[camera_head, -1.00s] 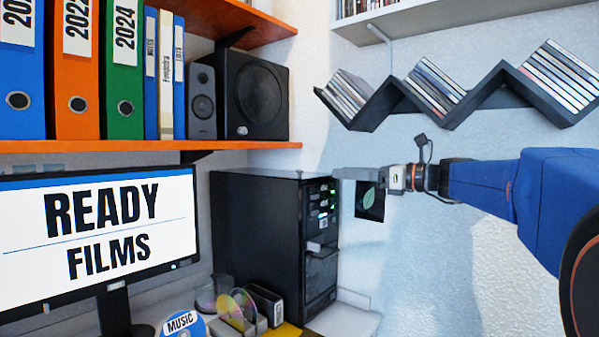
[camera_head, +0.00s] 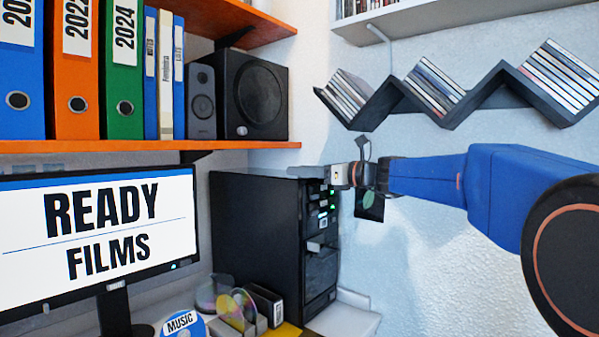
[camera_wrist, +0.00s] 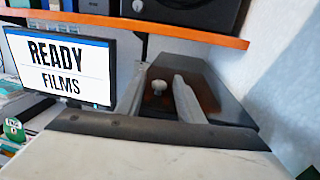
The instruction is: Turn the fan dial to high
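The black computer tower (camera_head: 255,235) stands beside the monitor, with green lights on its front panel. My gripper (camera_head: 300,171) is at the tower's upper front edge in the head view. The dial's markings and setting are not readable. The head view does not show the dial clearly.
The orange shelf (camera_head: 150,146) with binders and speakers is above and to the left. The monitor (camera_head: 95,235) stands left. A zigzag disc shelf (camera_head: 400,100) hangs on the right wall. Discs in a holder (camera_head: 237,310) stand in front of the tower.

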